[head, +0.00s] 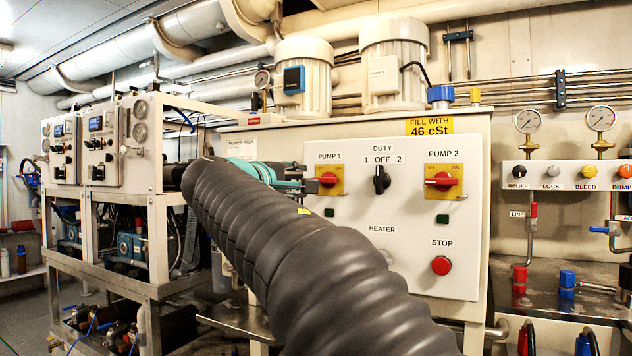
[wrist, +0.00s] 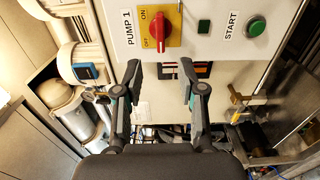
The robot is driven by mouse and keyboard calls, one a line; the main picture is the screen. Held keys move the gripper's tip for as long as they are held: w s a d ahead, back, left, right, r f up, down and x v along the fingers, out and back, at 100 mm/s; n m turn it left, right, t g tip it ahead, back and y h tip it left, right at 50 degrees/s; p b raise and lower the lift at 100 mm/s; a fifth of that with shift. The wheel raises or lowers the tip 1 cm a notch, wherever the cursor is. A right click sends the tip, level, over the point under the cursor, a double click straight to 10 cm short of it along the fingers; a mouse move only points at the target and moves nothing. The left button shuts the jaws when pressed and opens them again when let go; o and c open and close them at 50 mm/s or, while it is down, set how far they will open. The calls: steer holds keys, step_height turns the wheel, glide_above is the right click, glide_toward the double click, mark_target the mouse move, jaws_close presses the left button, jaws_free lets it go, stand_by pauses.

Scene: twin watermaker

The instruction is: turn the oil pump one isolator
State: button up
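The pump one isolator is a red rotary handle on a yellow plate (head: 328,180) under the PUMP 1 label, on the white control panel (head: 420,270). The plate is marked OFF and ON, and the handle lies horizontally. In the wrist view the isolator (wrist: 161,25) is at the top centre, with the panel appearing turned sideways. My gripper (wrist: 160,68) is open, with its two fingers apart and nothing between them. Its fingertips appear short of the handle and below it in the wrist view. In the head view my gripper (head: 306,184) is just left of the isolator, partly hidden by my arm.
The DUTY switch (head: 381,180), the PUMP 2 isolator (head: 443,181) and the red STOP button (head: 441,265) are on the same panel. A green START button (wrist: 256,26) shows in the wrist view. Gauges and valves stand at the right. My arm hides the panel's lower left.

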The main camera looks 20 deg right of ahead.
mark_target(323, 180)
steer(key=p+x, duration=0.1)
steer(key=x, duration=1)
steer(key=shift+w+d+p, duration=0.2)
steer(key=shift+d+p, duration=0.1)
steer(key=shift+p, duration=0.1)
jaws_close()
